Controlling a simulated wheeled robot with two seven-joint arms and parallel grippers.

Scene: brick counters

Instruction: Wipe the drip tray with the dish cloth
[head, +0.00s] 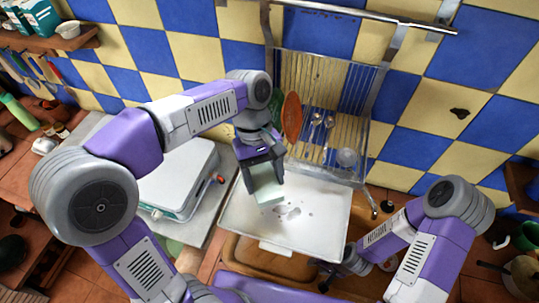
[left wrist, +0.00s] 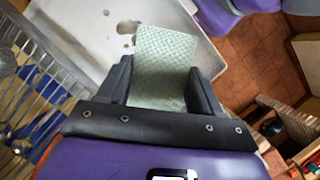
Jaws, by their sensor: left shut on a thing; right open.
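The dish cloth (head: 268,192) is pale green and hangs from my left gripper (head: 262,174), which is shut on it. In the left wrist view the textured cloth (left wrist: 165,62) stands out between the two dark fingers (left wrist: 158,85). The drip tray (head: 325,228) is a white, shallow, rectangular tray below the rack. Grey wet-looking spots mark its middle, just beside the cloth's lower edge; they also show on the tray in the left wrist view (left wrist: 85,45). I cannot tell whether the cloth touches the tray. My right gripper (head: 325,277) is open near the tray's front right corner, partly hidden.
A white appliance (head: 178,180) stands left of the tray. A wooden board or basin (head: 245,248) lies under the tray's front.

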